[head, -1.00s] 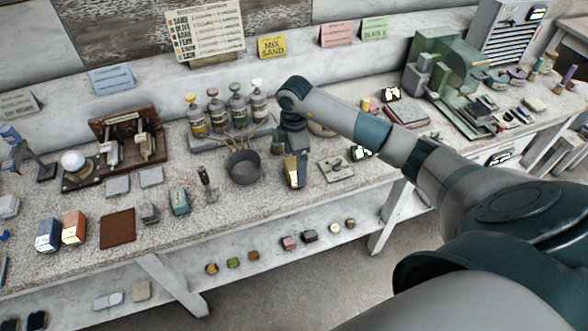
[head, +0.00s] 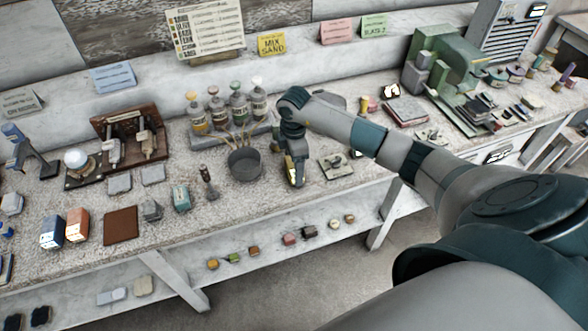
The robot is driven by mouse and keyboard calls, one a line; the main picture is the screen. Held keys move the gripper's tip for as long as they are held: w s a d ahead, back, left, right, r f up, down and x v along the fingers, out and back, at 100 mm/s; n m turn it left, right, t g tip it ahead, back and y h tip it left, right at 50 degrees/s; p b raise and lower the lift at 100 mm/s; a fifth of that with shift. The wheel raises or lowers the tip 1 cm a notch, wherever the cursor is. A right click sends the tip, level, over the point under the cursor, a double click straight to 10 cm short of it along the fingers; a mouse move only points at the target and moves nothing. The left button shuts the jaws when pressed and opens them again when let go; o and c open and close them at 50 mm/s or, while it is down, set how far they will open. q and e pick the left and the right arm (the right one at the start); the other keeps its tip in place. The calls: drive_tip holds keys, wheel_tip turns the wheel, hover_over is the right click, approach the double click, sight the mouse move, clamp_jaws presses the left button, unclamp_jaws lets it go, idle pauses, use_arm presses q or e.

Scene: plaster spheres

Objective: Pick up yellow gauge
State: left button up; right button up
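The yellow gauge (head: 291,181) stands near the front edge of the bench, right of a dark round pot. Only a narrow yellow part of it shows, low beside my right gripper. My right gripper (head: 296,176) points down over the gauge and hides most of it. The fingers overlap the gauge in the head view, and I cannot tell whether they are closed on it or only around it. My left gripper is not in view.
The dark pot (head: 245,165) with thin sticks stands close left of the gripper. Bottles (head: 239,108) stand behind it. A flat grey plate (head: 335,166) with small metal parts lies close to the right. A green machine (head: 440,70) is at the back right.

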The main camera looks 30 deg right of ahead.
drive_tip(key=shift+r, duration=0.1)
drive_tip(key=shift+w+r+b, duration=0.1)
drive_tip(key=shift+r+b, duration=0.35)
drive_tip(key=shift+r, duration=0.05)
drive_tip(key=r, duration=0.1)
drive_tip(key=r+b, duration=0.1)
drive_tip(key=d+r+b, duration=0.1)
drive_tip(key=shift+s+r, duration=0.1)
drive_tip(key=shift+s, duration=0.3)
drive_tip(key=s+d+r+b, duration=0.4)
drive_tip(key=s+d+r, duration=0.2)
drive_tip(key=s+d, duration=0.1)
drive_tip(key=shift+s+r, duration=0.35)
drive_tip(key=shift+d, duration=0.1)
drive_tip(key=shift+o, duration=1.2)
